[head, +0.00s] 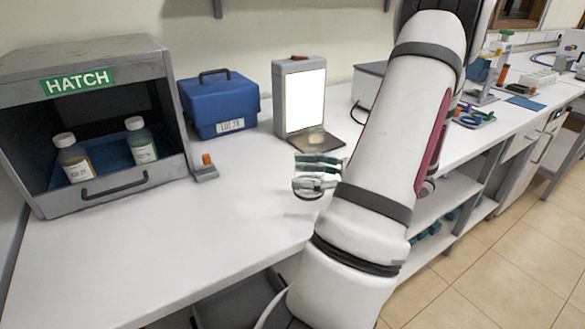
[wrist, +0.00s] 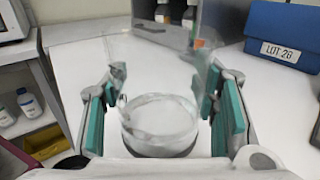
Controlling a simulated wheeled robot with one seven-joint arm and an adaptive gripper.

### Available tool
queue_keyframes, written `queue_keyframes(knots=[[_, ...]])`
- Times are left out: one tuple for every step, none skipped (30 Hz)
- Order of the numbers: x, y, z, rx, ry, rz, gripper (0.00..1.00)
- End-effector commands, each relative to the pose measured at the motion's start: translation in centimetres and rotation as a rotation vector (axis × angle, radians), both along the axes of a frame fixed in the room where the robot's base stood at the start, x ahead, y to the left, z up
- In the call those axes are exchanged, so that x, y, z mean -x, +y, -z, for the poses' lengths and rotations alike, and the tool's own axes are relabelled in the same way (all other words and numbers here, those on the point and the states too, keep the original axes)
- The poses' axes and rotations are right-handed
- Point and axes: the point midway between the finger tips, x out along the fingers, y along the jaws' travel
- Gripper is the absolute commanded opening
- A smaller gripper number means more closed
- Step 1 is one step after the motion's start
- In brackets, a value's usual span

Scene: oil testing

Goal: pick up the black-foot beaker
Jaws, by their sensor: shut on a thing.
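A clear glass beaker (wrist: 158,128) is between the teal-padded fingers of my gripper (wrist: 163,112) in the wrist view. A dark ring runs around its round lower end. The glass walls are see-through and blend into the white counter. In the head view my gripper (head: 318,172) is over the counter in front of the light panel, partly hidden by my arm. It is shut on the beaker (head: 307,190), which shows only faintly there. I cannot tell how far its foot is from the counter.
The grey HATCH box (head: 170,140) with two capped bottles stands at the left. A blue case (head: 222,100) and a lit panel (head: 304,98) stand behind my gripper. A small orange-topped device (head: 206,168) sits beside the hatch. The front left counter (head: 150,255) is clear.

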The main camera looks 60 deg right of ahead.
Motion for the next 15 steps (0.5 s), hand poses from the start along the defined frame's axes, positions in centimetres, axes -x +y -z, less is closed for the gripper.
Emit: queue_keyframes(knots=[[0.7,0.0,-0.1,0.000,0.001,0.002,0.21],[1.0,0.1,-0.1,0.000,0.001,0.002,0.21],[1.5,0.2,-0.2,-0.001,0.001,0.002,0.21],[1.8,0.2,-0.2,-0.001,0.000,0.002,0.21],[2.1,0.3,-0.2,-0.001,0.000,0.001,0.21],[2.5,0.3,-0.3,-0.001,0.000,0.001,0.21],[2.8,0.4,-0.3,-0.001,0.000,0.001,0.21],[3.1,0.4,-0.3,0.000,0.001,0.002,0.21],[3.5,0.5,-0.3,0.000,0.001,0.002,0.21],[3.8,0.5,-0.4,0.000,0.001,0.001,0.21],[4.0,0.6,-0.4,0.000,0.000,0.001,0.21],[4.3,0.6,-0.4,0.000,0.000,0.001,0.21],[4.6,0.7,-0.5,0.000,-0.001,0.001,0.21],[4.8,0.7,-0.5,0.000,0.000,0.001,0.21],[5.1,0.7,-0.5,-0.001,0.000,0.000,0.21]])
